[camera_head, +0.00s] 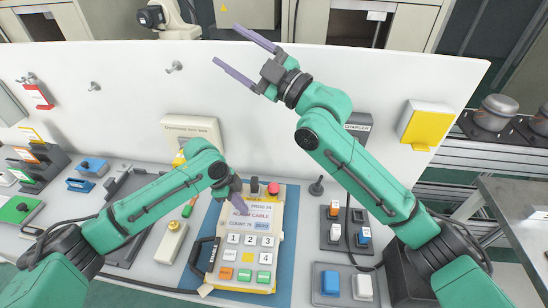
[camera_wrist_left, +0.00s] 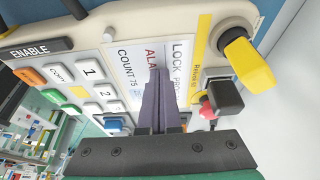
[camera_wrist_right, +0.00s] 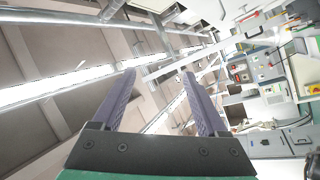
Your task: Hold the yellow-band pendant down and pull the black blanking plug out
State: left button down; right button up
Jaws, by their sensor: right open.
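The pendant (camera_head: 243,260) lies on a blue mat, its screen and number keys facing up. The black blanking plug (camera_head: 255,184) stands at its top edge beside a red button (camera_head: 273,188). In the left wrist view the plug (camera_wrist_left: 226,98) is seated between the red button (camera_wrist_left: 207,110) and a yellow knob (camera_wrist_left: 248,62). My left gripper (camera_head: 246,214) is shut, with nothing between its fingers. Its tips are over the pendant's screen (camera_wrist_left: 125,60); I cannot tell whether they touch. My right gripper (camera_head: 227,46) is open and empty, raised high and well away from the plug.
A white panel (camera_head: 330,95) stands behind the bench. A button box (camera_head: 345,228) and a second switch box (camera_head: 346,285) lie right of the pendant. A black-handled cable part (camera_head: 205,255) lies at its left edge. A yellow box (camera_head: 428,124) hangs on the panel.

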pick_arm(q)
jog(key=shift+a+f, duration=0.1)
jog(key=shift+f, duration=0.1)
pick_arm(e)
jog(key=w+f+m+g+h, duration=0.35)
jog(key=f+h, duration=0.25)
jog(key=f, duration=0.6)
jog(key=m+g+h, duration=0.2)
jog(key=g+h, duration=0.4)
jog(key=h, duration=0.1)
send_near(255, 180)
jog(key=x, duration=1)
jog(key=shift+a+f, duration=0.2)
jog(key=shift+f, duration=0.1)
grip_shut()
dwell(0.3)
